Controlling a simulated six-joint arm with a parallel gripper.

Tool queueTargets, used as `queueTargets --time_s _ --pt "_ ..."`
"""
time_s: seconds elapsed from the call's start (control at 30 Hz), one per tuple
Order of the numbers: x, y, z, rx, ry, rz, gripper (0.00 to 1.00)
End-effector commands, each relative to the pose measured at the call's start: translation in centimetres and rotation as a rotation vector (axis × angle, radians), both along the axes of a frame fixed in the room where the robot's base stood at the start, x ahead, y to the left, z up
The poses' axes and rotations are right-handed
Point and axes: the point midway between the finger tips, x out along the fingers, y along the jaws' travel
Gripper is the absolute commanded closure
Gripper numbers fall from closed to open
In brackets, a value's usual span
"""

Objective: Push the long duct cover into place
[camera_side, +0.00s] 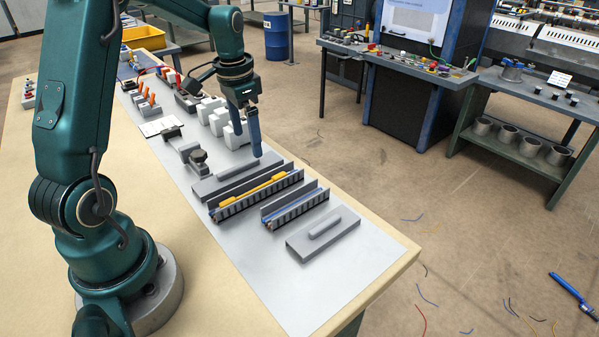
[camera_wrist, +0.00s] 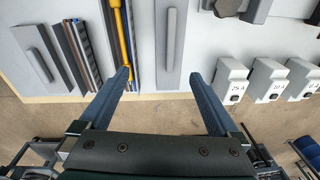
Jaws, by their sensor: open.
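The long duct cover (camera_side: 237,173) is a flat grey plate with a raised bar handle, lying on the grey mat beside the long slotted duct (camera_side: 256,198). A thick yellow cable lies in that duct. The cover also shows in the wrist view (camera_wrist: 163,75), appearing between my two fingertips. My gripper (camera_side: 256,153) is open, pointing down above the far end of the cover. Its blue-grey fingers are spread wide in the wrist view (camera_wrist: 160,74), with nothing between them. The gap between fingertips and cover is hard to judge.
A shorter duct (camera_side: 295,208) with blue wires and a short cover (camera_side: 323,234) lie nearer the table corner. White blocks (camera_side: 235,135) stand close behind my gripper. A dark clamp-like part (camera_side: 198,160) is beside the long cover. The mat's front end is clear.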

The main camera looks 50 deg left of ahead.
Motion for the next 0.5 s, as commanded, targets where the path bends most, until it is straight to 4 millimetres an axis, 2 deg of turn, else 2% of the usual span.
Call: queueTargets --time_s 0.03,0.17,0.5 --pt "-0.3 0.9 -1.2 -0.017 0.027 0.03 0.03" --pt "-1.2 1.9 -3.1 -0.048 0.072 0.074 0.03" --pt "-1.7 2.2 -6.8 -0.059 0.088 0.094 0.03"
